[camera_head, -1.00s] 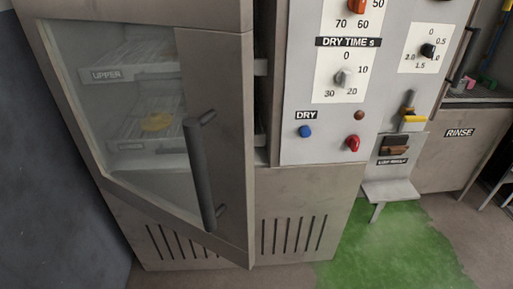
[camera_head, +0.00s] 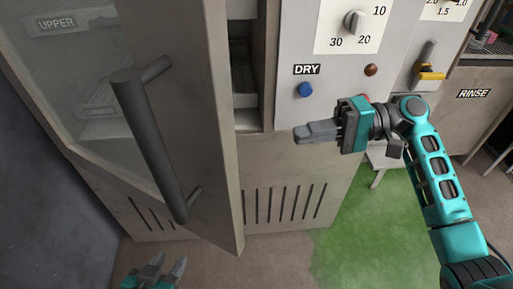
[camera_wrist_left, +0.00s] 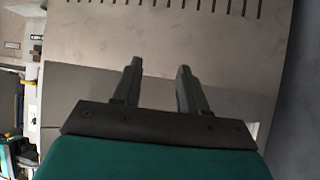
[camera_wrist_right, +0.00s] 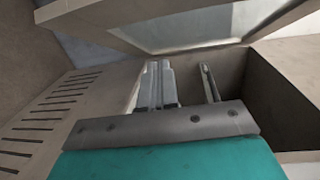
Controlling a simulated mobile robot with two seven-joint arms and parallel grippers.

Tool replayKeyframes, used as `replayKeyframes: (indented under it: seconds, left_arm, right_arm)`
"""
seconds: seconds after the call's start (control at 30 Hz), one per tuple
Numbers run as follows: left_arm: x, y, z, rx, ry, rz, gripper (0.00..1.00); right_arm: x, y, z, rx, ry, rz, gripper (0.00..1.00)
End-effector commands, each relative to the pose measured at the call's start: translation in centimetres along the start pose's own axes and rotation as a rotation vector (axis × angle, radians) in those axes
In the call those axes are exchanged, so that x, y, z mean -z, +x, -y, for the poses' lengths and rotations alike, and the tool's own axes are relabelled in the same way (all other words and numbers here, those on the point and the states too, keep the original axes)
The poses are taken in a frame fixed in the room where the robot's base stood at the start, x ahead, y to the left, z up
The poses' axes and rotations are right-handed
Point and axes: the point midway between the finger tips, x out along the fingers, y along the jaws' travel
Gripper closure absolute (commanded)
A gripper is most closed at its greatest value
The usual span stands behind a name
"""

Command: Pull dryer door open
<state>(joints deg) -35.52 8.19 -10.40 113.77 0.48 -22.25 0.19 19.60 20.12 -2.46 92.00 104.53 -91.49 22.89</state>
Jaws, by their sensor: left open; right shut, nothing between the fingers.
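The dryer door (camera_head: 216,150), a metal frame with a glass pane (camera_head: 90,80), stands ajar in the head view. Its long dark bar handle (camera_head: 148,140) is free of both grippers. A gap at the door's right edge shows the dark inside and the shelves. My right gripper (camera_head: 303,133) is shut and empty, to the right of the door edge below the control panel. In the right wrist view its fingers (camera_wrist_right: 158,75) point toward the dryer opening (camera_wrist_right: 260,90). My left gripper (camera_head: 167,268) is open and empty, below the handle at the bottom of the head view.
The control panel (camera_head: 300,40) with a blue DRY button (camera_head: 305,90) is right of the opening. Vent slots (camera_head: 290,205) line the lower dryer front. A dark wall (camera_head: 50,190) is at the left. Green floor (camera_head: 365,225) lies at the right.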

Motion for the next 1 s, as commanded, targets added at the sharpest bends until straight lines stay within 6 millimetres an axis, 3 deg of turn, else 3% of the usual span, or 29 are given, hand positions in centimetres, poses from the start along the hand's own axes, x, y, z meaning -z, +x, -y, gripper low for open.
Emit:
replayKeyframes:
  seconds: [0.13, 0.33, 0.47, 0.83, 1.0]
  left_arm:
    - [-0.3, 0.4, 0.0, -0.002, 0.001, -0.004, 0.57]
    - [0.2, 0.4, 0.0, -0.003, 0.003, -0.012, 0.57]
    - [0.4, 0.3, 0.0, -0.002, 0.004, -0.013, 0.57]
    - [0.2, 0.1, 0.2, 0.002, 0.007, -0.005, 0.57]
    - [0.4, 0.0, 0.3, 0.006, 0.009, -0.009, 0.57]
  right_arm:
    - [-1.1, -1.7, 3.7, 0.084, -0.037, 0.132, 1.0]
    - [-1.9, -1.8, 5.2, 0.115, -0.051, 0.187, 1.0]
    - [-2.3, 0.0, 5.4, 0.116, -0.052, 0.187, 1.0]
    - [-3.7, 7.7, 6.3, 0.118, -0.053, 0.186, 1.0]
    - [-5.8, 8.9, 6.2, 0.115, -0.05, 0.183, 1.0]
